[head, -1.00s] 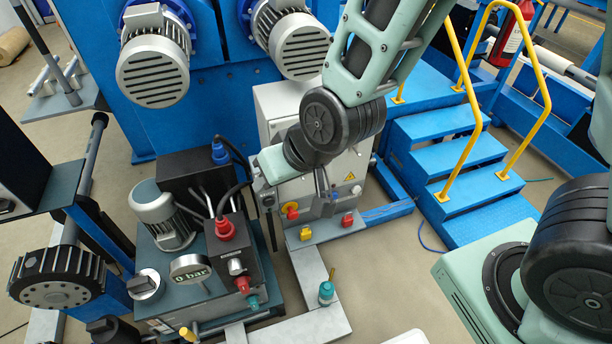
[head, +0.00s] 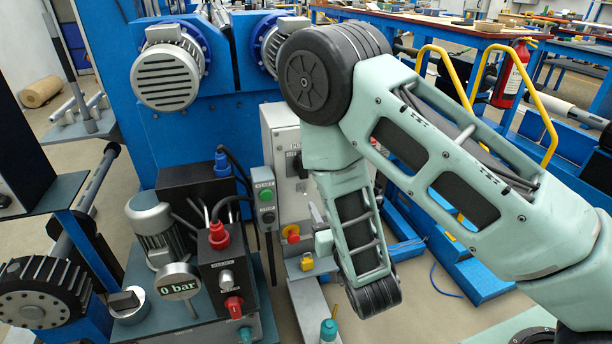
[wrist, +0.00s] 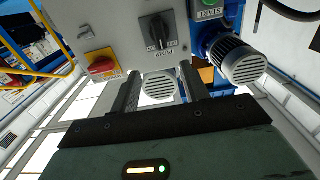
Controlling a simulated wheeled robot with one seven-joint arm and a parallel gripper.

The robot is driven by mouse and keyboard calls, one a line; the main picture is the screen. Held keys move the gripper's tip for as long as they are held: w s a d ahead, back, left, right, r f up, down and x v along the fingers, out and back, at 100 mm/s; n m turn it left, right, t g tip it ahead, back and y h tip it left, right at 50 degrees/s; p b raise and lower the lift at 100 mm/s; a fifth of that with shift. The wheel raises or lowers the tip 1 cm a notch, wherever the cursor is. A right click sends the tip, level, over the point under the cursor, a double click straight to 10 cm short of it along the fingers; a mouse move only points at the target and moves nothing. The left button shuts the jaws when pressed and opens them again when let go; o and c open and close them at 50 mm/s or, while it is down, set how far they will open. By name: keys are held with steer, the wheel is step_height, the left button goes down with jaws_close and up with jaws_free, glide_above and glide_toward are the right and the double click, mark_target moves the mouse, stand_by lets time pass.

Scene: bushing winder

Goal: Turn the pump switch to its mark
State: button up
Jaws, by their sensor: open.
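In the wrist view the pump switch (wrist: 157,32) is a black rotary knob on a light grey panel. Its PUMP label reads upside down just below it. Small marks stand by the knob, too small to read surely. My gripper (wrist: 162,80) is open. Its two dark fingers stand apart below the switch in the picture, with nothing seen between them but background. The fingers appear clear of the knob. In the head view my forearm covers part of the grey control cabinet (head: 279,135), and I cannot make out my gripper or the pump switch surely.
A red knob on yellow (wrist: 102,66) sits left of the switch in the wrist view. A green START button (wrist: 210,4) and a motor (wrist: 243,63) are at right. In the head view a gauge (head: 179,282) reads 0 bar. Blue steps with yellow rails (head: 546,120) stand right.

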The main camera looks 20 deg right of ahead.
mark_target(303, 167)
steer(key=w, duration=1.7)
steer(key=shift+c, duration=0.3)
steer(key=c, duration=0.9)
